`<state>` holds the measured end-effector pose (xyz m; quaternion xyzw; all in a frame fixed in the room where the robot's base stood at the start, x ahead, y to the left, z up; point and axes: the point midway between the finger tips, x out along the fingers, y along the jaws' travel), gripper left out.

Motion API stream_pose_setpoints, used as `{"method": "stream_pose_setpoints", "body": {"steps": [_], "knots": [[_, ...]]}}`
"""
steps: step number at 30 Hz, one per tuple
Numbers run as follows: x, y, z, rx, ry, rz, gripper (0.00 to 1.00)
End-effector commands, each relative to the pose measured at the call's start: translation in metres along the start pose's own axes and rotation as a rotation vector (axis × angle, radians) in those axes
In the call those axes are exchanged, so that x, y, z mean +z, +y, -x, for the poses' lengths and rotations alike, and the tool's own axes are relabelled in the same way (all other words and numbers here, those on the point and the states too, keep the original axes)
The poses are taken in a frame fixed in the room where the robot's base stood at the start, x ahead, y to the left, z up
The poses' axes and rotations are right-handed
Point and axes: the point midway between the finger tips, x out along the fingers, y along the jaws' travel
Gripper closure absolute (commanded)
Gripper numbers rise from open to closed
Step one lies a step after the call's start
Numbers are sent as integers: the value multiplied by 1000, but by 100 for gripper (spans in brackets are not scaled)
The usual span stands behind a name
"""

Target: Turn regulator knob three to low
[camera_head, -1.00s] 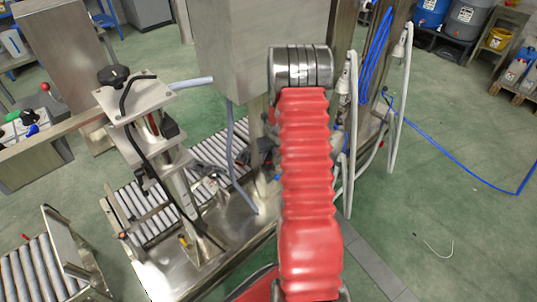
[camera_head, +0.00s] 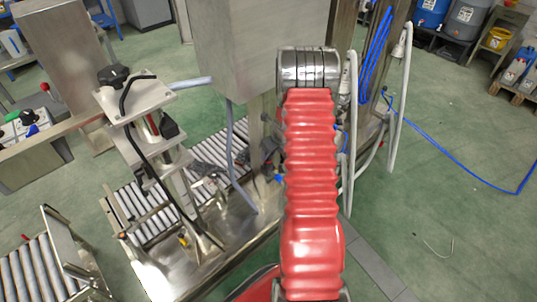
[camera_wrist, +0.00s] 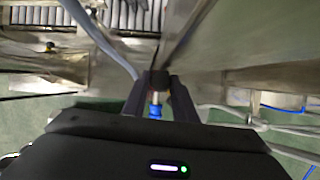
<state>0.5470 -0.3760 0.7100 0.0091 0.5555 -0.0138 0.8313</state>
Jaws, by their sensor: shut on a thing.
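My gripper (camera_wrist: 160,84) shows in the wrist view with its two dark fingers on either side of a small black knob (camera_wrist: 160,77). The fingers are shut on the knob, which has a metal stem and a blue fitting (camera_wrist: 155,111) below it. The knob's number and its setting marks cannot be read. In the head view my red-sleeved arm hides most of the gripper and the knob.
A steel cabinet (camera_head: 255,45) stands left of my arm, with a grey hose (camera_head: 232,150) beneath it. A clamp stand (camera_head: 140,95) and a roller conveyor (camera_head: 150,205) are at left. White hoses (camera_head: 398,110) hang at right.

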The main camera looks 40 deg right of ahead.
Motion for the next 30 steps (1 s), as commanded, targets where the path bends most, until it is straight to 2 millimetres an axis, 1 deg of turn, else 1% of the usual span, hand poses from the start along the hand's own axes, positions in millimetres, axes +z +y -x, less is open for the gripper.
{"method": "stream_pose_setpoints", "body": {"steps": [9, 15, 22, 30], "knots": [[0, -2, 0, 91, 0, 219, 97], [0, -3, 0, 133, 0, 320, 97], [0, -3, 0, 155, 1, 373, 97], [0, -3, 0, 157, 1, 379, 97]]}}
